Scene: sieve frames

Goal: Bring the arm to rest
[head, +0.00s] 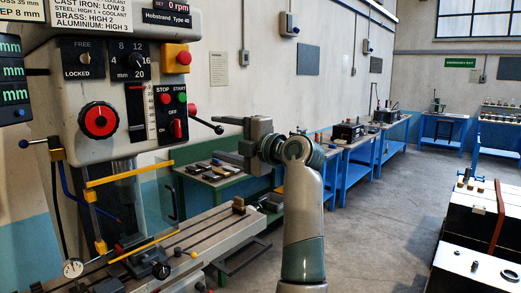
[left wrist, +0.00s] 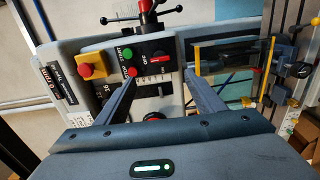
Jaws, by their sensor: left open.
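My left gripper (head: 228,140) is at the end of my raised arm, in front of the milling machine (head: 120,60) and right of its control panel. Its jaws point left toward the machine. In the left wrist view the two fingers stand apart with nothing held between them (left wrist: 162,82). Behind them are the green start button (left wrist: 127,54), the red stop button (left wrist: 132,71) and the yellow box (left wrist: 92,66) with a red button. A gap shows between jaws and panel in the head view, but its depth is hard to judge. My right gripper is not in view.
A lever (head: 205,124) sticks out from the panel toward my jaws. The machine table (head: 190,238) lies below. A green bench (head: 225,185) stands behind my gripper, with blue benches (head: 355,160) along the wall. The floor (head: 385,215) to the right is clear up to a black cabinet (head: 470,225).

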